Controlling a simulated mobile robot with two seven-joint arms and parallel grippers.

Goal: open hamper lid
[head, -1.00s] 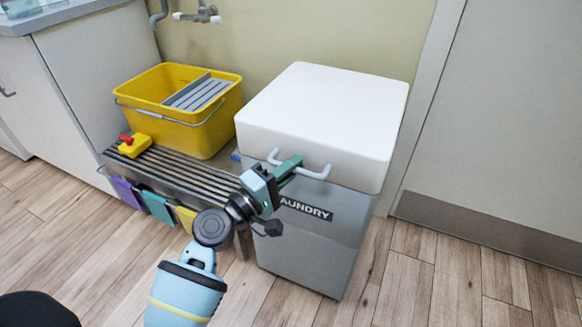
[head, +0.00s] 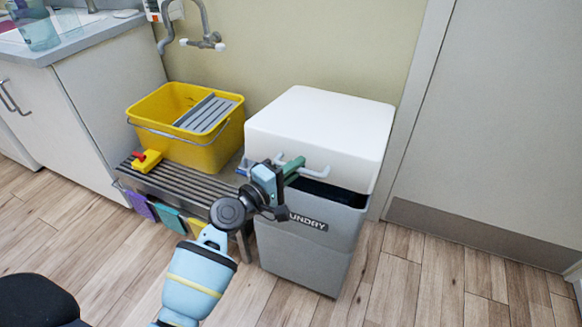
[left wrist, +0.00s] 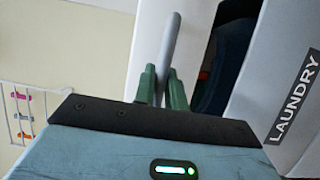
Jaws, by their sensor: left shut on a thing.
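The laundry hamper (head: 310,255) is a grey bin with a white lid (head: 320,125) and a dark label reading LAUNDRY. The lid's front edge is raised a little, and a dark gap shows between lid and bin at the front. My left gripper (head: 292,168) is shut on the light grey lid handle (head: 315,172) at the lid's front. In the left wrist view the green fingers (left wrist: 162,90) sit on both sides of the handle bar (left wrist: 170,48), with the dark opening to their right. My right gripper is not in view.
A yellow mop bucket (head: 170,142) stands on a slatted rack (head: 185,183) left of the hamper. A counter cabinet (head: 105,110) is further left. A closed door (head: 490,120) is at the right. The wood floor in front is clear.

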